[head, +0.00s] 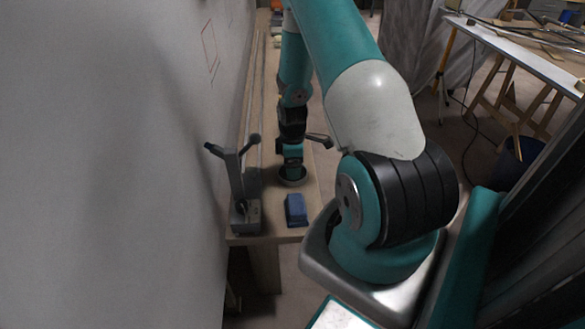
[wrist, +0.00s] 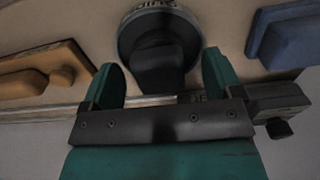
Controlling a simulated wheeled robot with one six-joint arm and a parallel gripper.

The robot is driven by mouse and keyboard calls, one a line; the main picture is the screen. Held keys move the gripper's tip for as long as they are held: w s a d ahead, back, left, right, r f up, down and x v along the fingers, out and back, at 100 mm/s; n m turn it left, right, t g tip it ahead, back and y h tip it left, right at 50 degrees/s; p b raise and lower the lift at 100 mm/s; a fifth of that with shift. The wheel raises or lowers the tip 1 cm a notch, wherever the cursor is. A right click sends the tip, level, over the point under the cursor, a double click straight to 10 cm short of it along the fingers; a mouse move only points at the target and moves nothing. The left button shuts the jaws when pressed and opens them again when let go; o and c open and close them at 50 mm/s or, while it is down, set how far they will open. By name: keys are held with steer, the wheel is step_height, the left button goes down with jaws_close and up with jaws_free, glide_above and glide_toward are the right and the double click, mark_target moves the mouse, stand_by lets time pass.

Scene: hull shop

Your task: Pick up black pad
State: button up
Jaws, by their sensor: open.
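The black pad (wrist: 160,66) is a round dark disc with a raised dark block on top. In the wrist view it sits at the top middle, between and beyond the two teal fingers of my gripper (wrist: 163,75). The fingers stand apart, one on each side of the block, and I cannot tell whether they touch it. In the head view the pad's round rim (head: 293,183) shows on the bench, right under my gripper (head: 292,162), which hides most of it.
A blue block (head: 296,210) lies on the wooden bench (head: 268,222) near its front end. A grey clamp with lever handles (head: 240,190) stands to its left, beside the wall. An orange-brown block (wrist: 40,72) lies left of the pad in the wrist view.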

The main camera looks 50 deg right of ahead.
steer(key=c, duration=1)
steer(key=shift+r, duration=0.1)
step_height(320, 180, up, 20)
steer(key=shift+f+p, duration=0.1)
steer(key=shift+p, duration=0.85)
steer(key=o, duration=0.4)
steer(key=c, duration=0.3)
step_height(320, 180, down, 13)
steer(key=shift+r+p, duration=0.1)
steer(key=shift+p, duration=0.5)
steer(key=shift+f+b, duration=2.5)
steer(key=shift+f, duration=0.7)
